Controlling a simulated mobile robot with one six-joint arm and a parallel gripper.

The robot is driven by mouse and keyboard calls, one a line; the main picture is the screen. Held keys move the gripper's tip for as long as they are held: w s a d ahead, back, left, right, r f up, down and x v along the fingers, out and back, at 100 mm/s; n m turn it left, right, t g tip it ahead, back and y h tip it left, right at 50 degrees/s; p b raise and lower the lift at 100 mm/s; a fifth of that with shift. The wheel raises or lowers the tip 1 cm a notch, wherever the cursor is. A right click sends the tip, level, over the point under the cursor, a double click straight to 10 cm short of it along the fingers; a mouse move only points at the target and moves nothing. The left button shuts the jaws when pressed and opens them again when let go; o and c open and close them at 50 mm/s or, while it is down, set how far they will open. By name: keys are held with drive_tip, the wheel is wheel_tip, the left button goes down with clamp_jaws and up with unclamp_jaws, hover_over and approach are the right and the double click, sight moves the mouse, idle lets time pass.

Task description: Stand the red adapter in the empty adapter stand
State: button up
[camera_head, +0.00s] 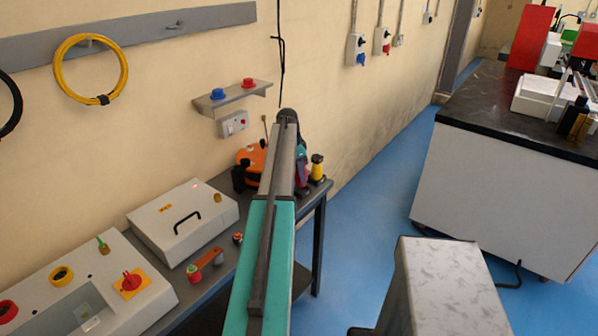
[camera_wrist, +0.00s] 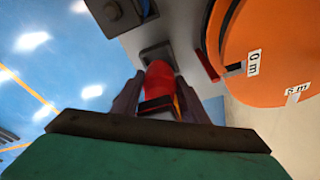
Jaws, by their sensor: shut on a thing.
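In the wrist view my gripper (camera_wrist: 160,92) is shut on the red adapter (camera_wrist: 160,74), with one dark finger on each side of it. The adapter's rounded red end points away from me, toward a small grey square stand (camera_wrist: 155,52) on the bench. That stand has a dark opening and looks empty. The adapter's tip overlaps the stand's near edge in the picture; I cannot tell whether they touch. In the head view my arm hides most of the gripper, and the stand cannot be made out.
An orange reel (camera_wrist: 268,50) with metre labels stands close on the right in the wrist view; it also shows in the head view (camera_head: 249,158). A dark block (camera_wrist: 118,12) is at the upper left. A yellow-and-black piece (camera_head: 317,167) stands near the bench end. Blue floor lies beyond.

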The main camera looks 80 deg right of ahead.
sight(299, 181)
drive_tip(key=shift+f, duration=0.5)
drive_tip(key=shift+w+a+b+x, duration=0.15)
drive_tip(key=shift+b+x, duration=0.35)
drive_tip(key=shift+x, duration=0.3)
drive_tip(key=shift+w+a+b+x, duration=0.1)
drive_tip(key=shift+b+x, duration=0.35)
drive_tip(key=shift+x, duration=0.35)
idle(2.2)
drive_tip(key=o, duration=1.2)
drive_tip(key=shift+f, duration=0.1)
drive_tip(key=shift+b+v, duration=1.85)
drive_tip(key=shift+v, duration=5.1)
drive_tip(key=shift+d, duration=0.1)
